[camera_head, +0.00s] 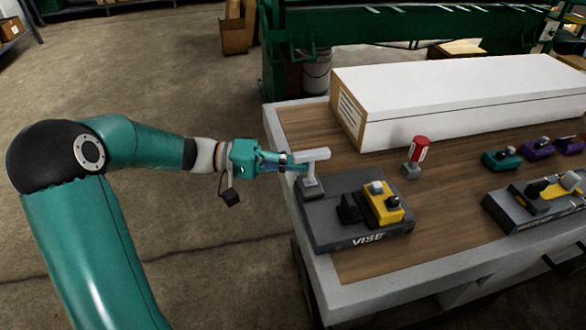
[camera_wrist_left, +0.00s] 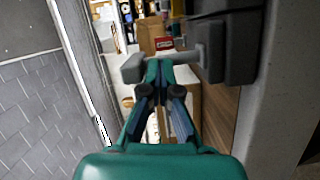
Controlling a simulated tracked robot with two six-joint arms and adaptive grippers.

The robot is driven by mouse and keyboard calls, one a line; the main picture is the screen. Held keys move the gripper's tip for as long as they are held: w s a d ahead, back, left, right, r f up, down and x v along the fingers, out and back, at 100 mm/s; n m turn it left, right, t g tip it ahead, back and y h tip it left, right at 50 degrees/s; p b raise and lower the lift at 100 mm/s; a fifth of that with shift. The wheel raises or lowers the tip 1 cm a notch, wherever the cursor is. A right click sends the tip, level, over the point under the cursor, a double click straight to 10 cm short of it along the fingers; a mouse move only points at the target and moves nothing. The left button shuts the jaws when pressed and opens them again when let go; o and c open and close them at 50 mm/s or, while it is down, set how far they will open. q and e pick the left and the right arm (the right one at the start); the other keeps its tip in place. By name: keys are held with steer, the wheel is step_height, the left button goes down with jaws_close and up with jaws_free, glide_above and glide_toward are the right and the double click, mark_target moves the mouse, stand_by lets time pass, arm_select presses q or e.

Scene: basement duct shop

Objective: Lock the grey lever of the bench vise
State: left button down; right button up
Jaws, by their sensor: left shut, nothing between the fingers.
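The bench vise (camera_head: 345,236), a dark grey block marked VISE, sits at the near left corner of the bench. Its grey lever (camera_head: 313,155) stands on a short post at the vise's left end, with a light grey bar on top. In the left wrist view, the lever (camera_wrist_left: 132,67) crosses just beyond the fingertips, with the dark vise body (camera_wrist_left: 232,52) at the right. My left gripper (camera_head: 299,164) is shut and empty, its fingertips right at the lever; I cannot tell if they touch. It also shows in the left wrist view (camera_wrist_left: 156,68). My right gripper is not in view.
A yellow clamp block (camera_head: 384,207) with knobs sits on the vise. A red-topped post (camera_head: 418,150) stands behind it. A long white box (camera_head: 455,100) lies along the back. Green (camera_head: 502,160) and purple (camera_head: 538,149) blocks and another grey-and-yellow fixture (camera_head: 520,212) are at right.

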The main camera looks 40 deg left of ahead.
arm_select(q)
steer(key=shift+s+d+m+y+b, duration=0.4)
steer(key=shift+m+b, duration=0.5)
steer(key=shift+b, duration=1)
steer(key=shift+s+d+m+y+b, duration=0.4)
steer(key=shift+m+b, duration=0.5)
steer(key=shift+b, duration=1)
steer(key=shift+d, duration=0.2)
steer(key=shift+a, duration=0.1)
steer(key=shift+w+a+r, duration=0.1)
steer(key=shift+a+r, duration=0.05)
steer(key=shift+a, duration=0.1)
steer(key=w+a+p+v, duration=0.1)
steer(key=w+v, duration=0.1)
steer(key=v, duration=1)
steer(key=shift+a, duration=0.35)
